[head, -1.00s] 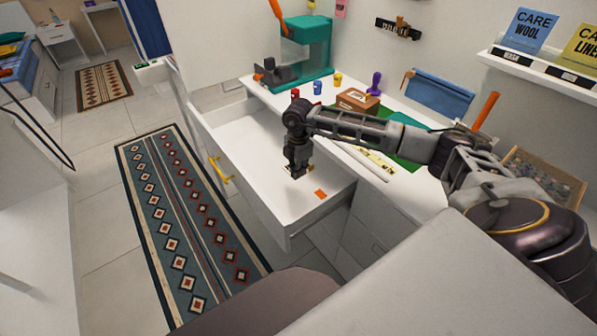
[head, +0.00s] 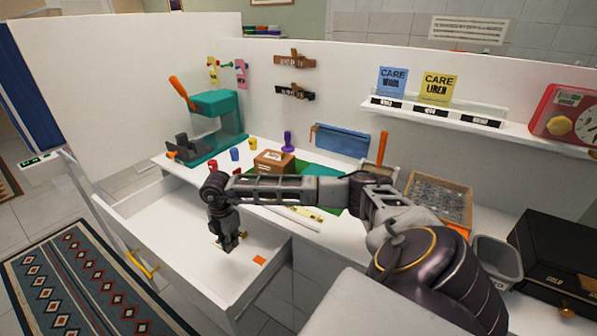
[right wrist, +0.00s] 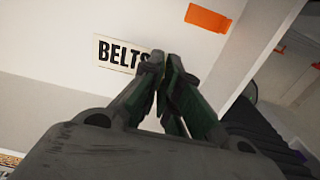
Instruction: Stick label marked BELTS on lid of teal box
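The BELTS label (right wrist: 122,54) is a cream strip with black letters, seen in the right wrist view over the white drawer floor. My right gripper (right wrist: 164,60) has its fingertips together at the label's right end, covering that end; it looks shut on the label. In the head view my right gripper (head: 229,246) points down inside the open drawer, close to its floor. How far the label is off the floor cannot be told. I cannot make out the teal box or its lid. My left gripper is not in view.
An orange piece (head: 259,260) lies in the open drawer (head: 170,230). Behind, the white worktop holds a teal press (head: 215,122), a brown box (head: 274,161), a purple stamp (head: 288,141) and a green mat partly behind my arm. A wicker tray (head: 440,197) and black box (head: 560,260) are at the right.

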